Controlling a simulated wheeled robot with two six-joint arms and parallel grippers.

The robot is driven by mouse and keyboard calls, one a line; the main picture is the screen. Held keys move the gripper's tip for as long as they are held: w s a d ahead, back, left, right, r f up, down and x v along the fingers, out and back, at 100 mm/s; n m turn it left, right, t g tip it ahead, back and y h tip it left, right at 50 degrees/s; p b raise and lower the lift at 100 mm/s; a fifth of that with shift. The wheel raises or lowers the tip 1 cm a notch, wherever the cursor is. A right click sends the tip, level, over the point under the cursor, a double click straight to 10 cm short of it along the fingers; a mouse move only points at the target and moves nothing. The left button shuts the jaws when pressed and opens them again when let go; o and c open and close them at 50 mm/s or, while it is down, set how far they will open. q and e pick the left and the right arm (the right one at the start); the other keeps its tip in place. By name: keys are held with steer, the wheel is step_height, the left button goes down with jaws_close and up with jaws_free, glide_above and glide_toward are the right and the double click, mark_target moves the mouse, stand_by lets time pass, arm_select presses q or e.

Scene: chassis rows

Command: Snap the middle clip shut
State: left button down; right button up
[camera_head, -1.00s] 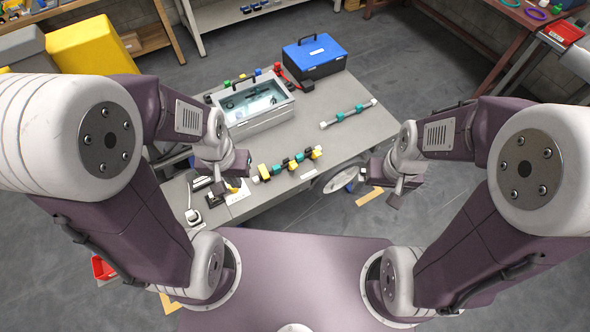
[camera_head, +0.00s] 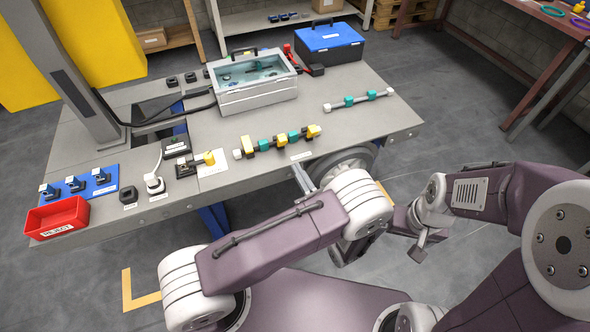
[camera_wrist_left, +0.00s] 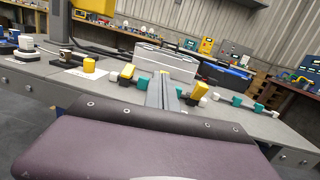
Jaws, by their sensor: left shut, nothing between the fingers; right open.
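A row of yellow clips and teal blocks on a bar lies at the front of the grey bench. The middle yellow clip (camera_head: 279,140) stands between teal blocks; whether it is open or shut is too small to tell. In the left wrist view the left yellow clip (camera_wrist_left: 127,71) and right yellow clip (camera_wrist_left: 200,90) look tilted up. My left gripper (camera_head: 300,172) is shut and empty, short of the row; in the left wrist view its fingers (camera_wrist_left: 162,92) hide part of the row's middle. My right gripper (camera_head: 418,248) is open and empty, off the bench's front.
A grey box with a clear lid (camera_head: 255,95) stands behind the row, with a blue toolbox (camera_head: 330,45) farther back. A bar with teal blocks (camera_head: 358,100) lies to the right. A red reject bin (camera_head: 57,218) and blue plate (camera_head: 85,190) are at left.

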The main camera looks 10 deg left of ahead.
mark_target(285, 142)
arm_select(q)
steer(key=shift+m+t+h, duration=0.5)
steer(key=shift+m+h, duration=0.2)
steer(key=shift+m, duration=0.1)
steer(key=f, duration=0.1)
steer(key=s+d+f, duration=0.1)
steer(key=f, duration=0.1)
steer(key=d+f+b, duration=0.1)
steer(key=shift+s+d+f, duration=0.1)
steer(key=shift+s+f, duration=0.05)
steer(key=shift+s, duration=0.05)
arm_select(e)
step_height(285, 142, down, 3)
steer(key=shift+w+a+r, duration=0.1)
steer(key=shift+a+r, duration=0.05)
steer(key=shift+r, duration=0.05)
arm_select(q)
steer(key=b+x, duration=0.1)
steer(key=x, duration=1.3)
arm_select(e)
steer(key=shift+f, duration=0.75)
steer(key=shift+r, duration=0.1)
